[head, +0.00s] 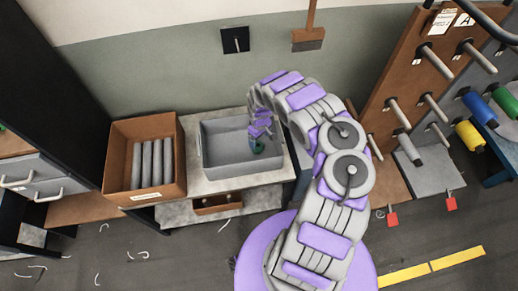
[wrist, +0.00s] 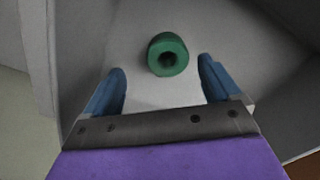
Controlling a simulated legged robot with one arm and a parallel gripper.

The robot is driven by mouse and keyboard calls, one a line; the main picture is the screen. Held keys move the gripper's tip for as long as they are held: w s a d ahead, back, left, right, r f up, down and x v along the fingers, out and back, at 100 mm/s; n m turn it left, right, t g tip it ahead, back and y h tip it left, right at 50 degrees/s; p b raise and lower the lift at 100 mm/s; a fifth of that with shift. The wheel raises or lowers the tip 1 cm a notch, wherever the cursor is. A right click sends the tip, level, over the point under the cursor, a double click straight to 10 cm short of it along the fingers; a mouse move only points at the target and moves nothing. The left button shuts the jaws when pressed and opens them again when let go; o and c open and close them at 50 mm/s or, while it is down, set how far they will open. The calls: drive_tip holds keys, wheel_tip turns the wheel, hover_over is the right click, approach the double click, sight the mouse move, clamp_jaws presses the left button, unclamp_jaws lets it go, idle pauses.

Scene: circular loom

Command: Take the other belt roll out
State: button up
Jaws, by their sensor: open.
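A green belt roll (wrist: 168,55) with a dark hole in its end lies on the floor of the grey tray, seen in the wrist view. It shows in the head view (head: 257,147), small and partly hidden by my arm. My gripper (wrist: 166,88) is open, with a blue finger on either side and the roll a little beyond the fingertips, between their lines. Nothing is held. The grey tray (head: 222,174) stands on a light bench, and my arm reaches down into its right part. The rest of the tray floor in view looks empty.
A brown box (head: 116,165) holding several grey rods stands left of the tray. A wooden peg board (head: 391,70) with pegs is at the right. Blue, green and yellow rolls (head: 469,135) sit farther right. Tray walls surround my gripper closely.

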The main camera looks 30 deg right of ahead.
sight(258, 146)
drive_tip(key=shift+a+f, duration=0.5)
drive_tip(key=shift+a, duration=0.1)
drive_tip(key=shift+a+f+b, duration=0.25)
drive_tip(key=shift+f+b, duration=0.05)
drive_tip(key=shift+b, duration=0.05)
drive_tip(key=f+b, duration=0.1)
drive_tip(key=f, duration=0.1)
drive_tip(key=d+f+b, duration=0.1)
drive_tip(key=f, duration=0.1)
drive_tip(key=shift+s+f, duration=0.15)
drive_tip(key=shift+f, duration=0.05)
drive_tip(key=shift+d+f, duration=0.15)
drive_tip(key=shift+a, duration=0.25)
drive_tip(key=shift+c, duration=0.3)
drive_tip(key=shift+a, duration=0.25)
drive_tip(key=c, duration=0.3)
drive_tip(key=shift+d, duration=0.35)
drive_tip(key=c, duration=0.7)
drive_tip(key=shift+a, duration=0.1)
